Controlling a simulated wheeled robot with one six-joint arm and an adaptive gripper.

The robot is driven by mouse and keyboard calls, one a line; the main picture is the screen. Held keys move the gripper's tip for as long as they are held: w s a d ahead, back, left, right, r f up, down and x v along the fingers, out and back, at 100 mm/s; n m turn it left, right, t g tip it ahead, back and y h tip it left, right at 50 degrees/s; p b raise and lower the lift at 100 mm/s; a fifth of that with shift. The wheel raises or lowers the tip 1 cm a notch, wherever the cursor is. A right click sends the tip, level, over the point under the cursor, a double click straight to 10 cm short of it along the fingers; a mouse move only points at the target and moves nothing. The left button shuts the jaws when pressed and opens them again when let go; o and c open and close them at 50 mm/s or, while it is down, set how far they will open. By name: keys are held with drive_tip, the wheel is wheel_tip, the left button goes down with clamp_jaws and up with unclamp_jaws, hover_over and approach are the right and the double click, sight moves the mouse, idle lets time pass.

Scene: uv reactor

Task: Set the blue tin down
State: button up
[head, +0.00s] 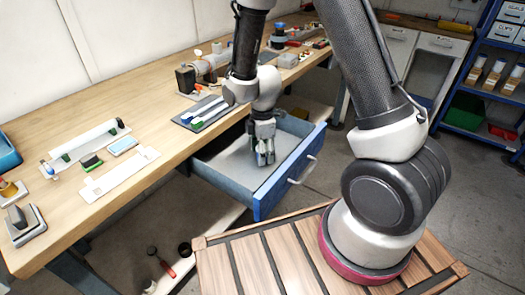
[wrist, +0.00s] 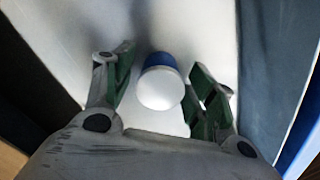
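The blue tin (wrist: 159,62) has a rounded white top and shows between my fingers in the wrist view. My gripper (wrist: 162,88) is open, with a green-padded finger on each side of the tin. A gap shows between the tin and each finger. In the head view my gripper (head: 265,160) points down inside the open blue drawer (head: 272,196). The tin appears to be at the pale drawer floor, but I cannot tell for certain that it rests there. I cannot make the tin out in the head view.
The drawer's walls and front, with a handle (head: 303,168), surround my gripper. The wooden bench (head: 150,110) above holds a grey tray (head: 196,116), a white strip (head: 120,175) and small tools. Much of the drawer floor is bare.

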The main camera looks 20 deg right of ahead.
wheel_tip(320, 180, up, 12)
drive_tip(key=f, duration=0.1)
drive_tip(key=s+d+r+m+t, duration=0.1)
drive_tip(key=s+d+r+m, duration=0.25)
drive_tip(key=r, duration=0.35)
drive_tip(key=s+d+r+m+t, duration=0.1)
drive_tip(key=s+d+r+m, duration=0.1)
drive_tip(key=d+r+m, duration=0.3)
drive_tip(key=s+d+r+m+t, duration=0.1)
drive_tip(key=s+d+r+m, duration=0.2)
drive_tip(key=s, duration=0.4)
drive_tip(key=s+d+r+m+t, duration=0.1)
drive_tip(key=s+d+r+m, duration=0.2)
drive_tip(key=s+r+m, duration=0.2)
drive_tip(key=shift+s+d+r+m, duration=0.3)
drive_tip(key=shift+s+m, duration=0.45)
drive_tip(key=shift+s, duration=0.15)
